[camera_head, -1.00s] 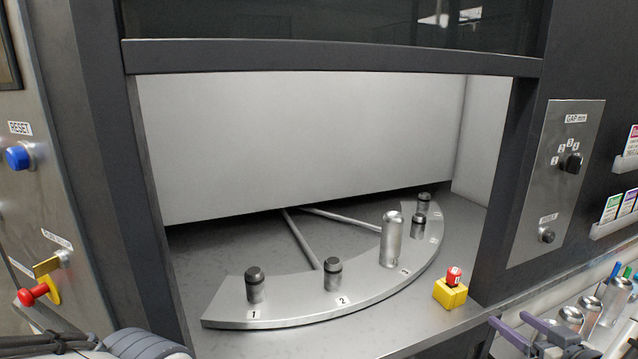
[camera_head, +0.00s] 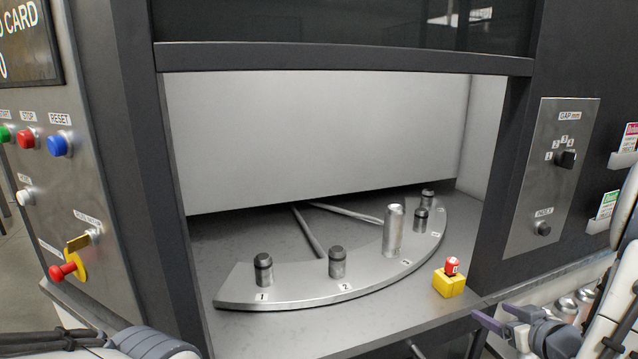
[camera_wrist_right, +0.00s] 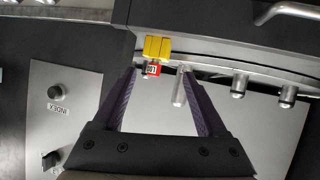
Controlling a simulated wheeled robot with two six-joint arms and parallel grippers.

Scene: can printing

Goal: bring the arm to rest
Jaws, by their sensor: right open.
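My right gripper (camera_head: 497,320) shows at the lower right of the head view, in front of the machine's ledge. In the right wrist view its two purple fingers (camera_wrist_right: 167,100) stand apart with nothing held between them. My left gripper is not in view; only part of my left arm shows at the lower left of the head view. A silver can (camera_head: 393,231) stands upright on the curved plate (camera_head: 300,294) inside the machine.
Empty dark posts stand on the plate, among them post 1 (camera_head: 263,268) and post 2 (camera_head: 337,262). A yellow block (camera_head: 449,283) with a red top sits on the ledge. Several cans (camera_head: 567,305) stand at the lower right, close to my right arm. A gap panel (camera_head: 553,180) is on the right wall.

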